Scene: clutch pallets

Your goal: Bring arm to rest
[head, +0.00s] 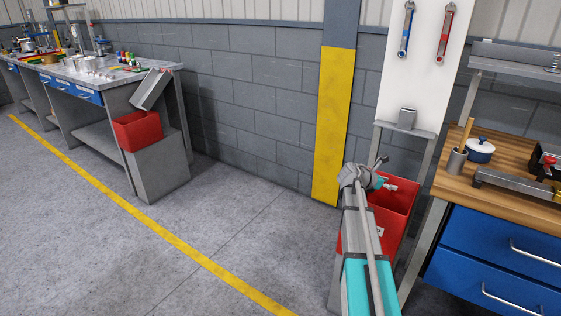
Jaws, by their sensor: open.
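My arm reaches up from the bottom of the head view, with turquoise and grey links. Its end, with my gripper (384,177), is over a red bin (397,212) beside the wooden workbench. The gripper is small in view and partly hidden by my own wrist. I see nothing held in it. It is open.
The wooden workbench (512,192) with blue drawers stands close on the right, holding a blue-lidded pot (481,150). A white tool panel (424,70) and a yellow-painted post (333,125) are behind. Another red bin (138,131) is at left. Grey floor (200,235) is clear.

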